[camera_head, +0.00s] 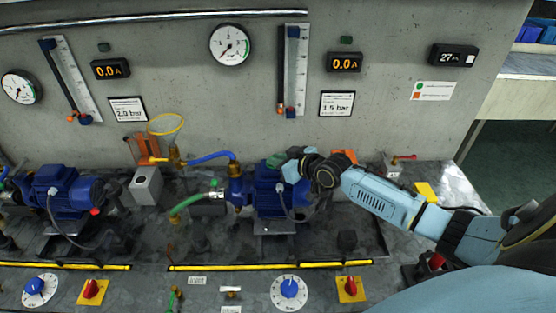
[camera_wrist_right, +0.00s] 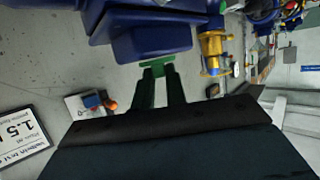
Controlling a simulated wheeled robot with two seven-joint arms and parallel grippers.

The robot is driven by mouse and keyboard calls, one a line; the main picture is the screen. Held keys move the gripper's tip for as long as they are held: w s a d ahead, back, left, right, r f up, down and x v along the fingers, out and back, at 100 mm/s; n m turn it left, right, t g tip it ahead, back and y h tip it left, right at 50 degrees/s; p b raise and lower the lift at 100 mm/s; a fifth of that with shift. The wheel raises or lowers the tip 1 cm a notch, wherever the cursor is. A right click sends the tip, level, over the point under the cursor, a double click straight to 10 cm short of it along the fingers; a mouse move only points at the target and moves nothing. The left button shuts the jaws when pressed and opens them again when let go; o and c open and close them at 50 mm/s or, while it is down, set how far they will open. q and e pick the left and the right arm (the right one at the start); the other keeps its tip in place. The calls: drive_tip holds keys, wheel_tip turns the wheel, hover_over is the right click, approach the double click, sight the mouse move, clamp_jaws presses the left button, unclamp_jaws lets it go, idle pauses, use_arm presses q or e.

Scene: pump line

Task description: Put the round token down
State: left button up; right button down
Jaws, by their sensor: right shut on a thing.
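My right gripper (camera_head: 288,163) reaches in from the right, above the blue pump (camera_head: 268,190) in the middle. In the right wrist view its two dark green fingers (camera_wrist_right: 160,84) are shut on a thin green piece, seen nearly edge-on, which I take to be the round token (camera_wrist_right: 157,63). A green patch, likely the same token (camera_head: 275,159), shows at the fingertips in the head view. Its round face cannot be made out. The blue pump body (camera_wrist_right: 150,42) fills the area just beyond the fingertips; I cannot tell whether the token touches it. My left gripper is not in view.
A brass valve fitting (camera_head: 236,185) with blue and green hoses stands left of the pump. A second blue pump (camera_head: 62,190) is farther left. Gauges and displays hang on the concrete wall. A yellow rail (camera_head: 270,266), blue dials and red knobs line the front.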

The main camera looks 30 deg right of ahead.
drive_tip(key=shift+f, duration=0.1)
drive_tip(key=c, duration=1.4)
unclamp_jaws()
drive_tip(key=shift+c, duration=0.2)
drive_tip(key=shift+s+r, duration=0.2)
drive_tip(key=shift+s, duration=0.05)
drive_tip(key=p+v, duration=0.1)
drive_tip(key=v, duration=1)
drive_tip(key=shift+s+r, duration=0.2)
drive_tip(key=shift+s, duration=0.05)
drive_tip(key=shift+d+f, duration=0.1)
